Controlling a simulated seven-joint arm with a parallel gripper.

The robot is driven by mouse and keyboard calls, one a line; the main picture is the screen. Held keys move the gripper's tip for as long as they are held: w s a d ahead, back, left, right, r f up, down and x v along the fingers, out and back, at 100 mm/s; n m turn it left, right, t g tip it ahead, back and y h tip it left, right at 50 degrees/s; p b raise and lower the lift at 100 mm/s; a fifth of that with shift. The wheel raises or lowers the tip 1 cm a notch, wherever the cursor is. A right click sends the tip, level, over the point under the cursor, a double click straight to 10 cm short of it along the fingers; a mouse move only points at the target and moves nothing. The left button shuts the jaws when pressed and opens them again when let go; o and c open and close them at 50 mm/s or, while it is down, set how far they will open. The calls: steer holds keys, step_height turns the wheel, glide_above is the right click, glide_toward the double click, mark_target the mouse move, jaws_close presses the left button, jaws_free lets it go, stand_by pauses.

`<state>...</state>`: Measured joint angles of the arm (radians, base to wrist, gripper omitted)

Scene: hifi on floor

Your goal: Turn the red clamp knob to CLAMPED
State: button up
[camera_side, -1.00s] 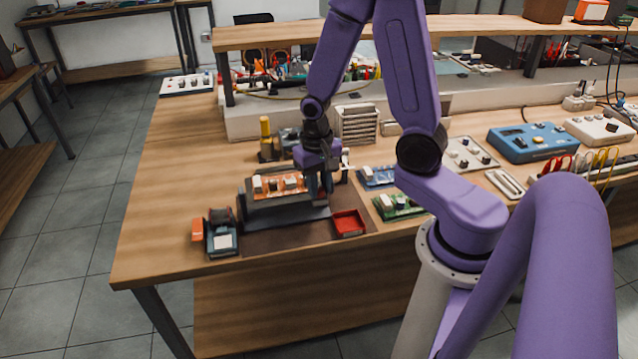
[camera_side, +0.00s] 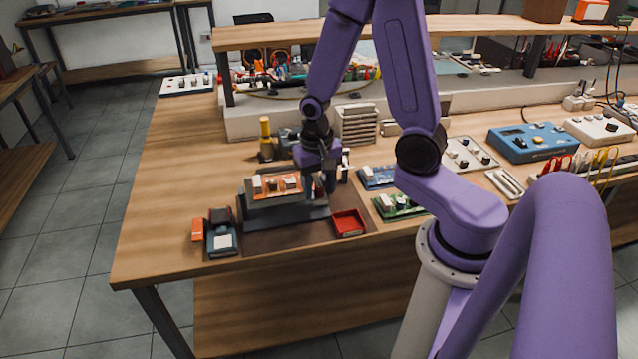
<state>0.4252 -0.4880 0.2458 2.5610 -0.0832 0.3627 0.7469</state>
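A grey fixture (camera_side: 285,217) stands on a dark mat on the wooden bench, with an orange board (camera_side: 277,186) carrying white and dark parts on its top. My gripper (camera_side: 318,190) points down at the right end of the fixture, close beside the board. A small reddish part shows at the fingers; it may be the red clamp knob, but it is too small to be sure. The fingers and whatever lies between them are too small and partly hidden, so I cannot tell if they are open or shut. No CLAMPED marking is readable.
A red tray (camera_side: 348,223) lies right of the fixture. A dark device (camera_side: 221,238) and an orange block (camera_side: 197,230) are at its left. A yellow-topped post (camera_side: 266,138) stands behind; green (camera_side: 399,206) and blue (camera_side: 377,177) boards lie right.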

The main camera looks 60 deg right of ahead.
mark_target(316, 189)
steer(key=shift+w+r, duration=0.1)
steer(key=shift+r, duration=0.5)
step_height(316, 189, up, 16)
steer(key=shift+a, duration=0.25)
steer(key=shift+w+r, duration=0.1)
steer(key=s+a+f+n, duration=0.2)
steer(key=s+a+n, duration=0.2)
steer(key=s+n, duration=0.4)
steer(key=s+a+f+n, duration=0.3)
steer(key=s+a+n, duration=0.2)
steer(key=s+n, duration=0.3)
steer(key=n, duration=0.3)
steer(key=shift+s+a+f+n+y, duration=0.3)
steer(key=shift+s+y, duration=0.1)
steer(key=shift+o, duration=0.3)
stand_by(0.8)
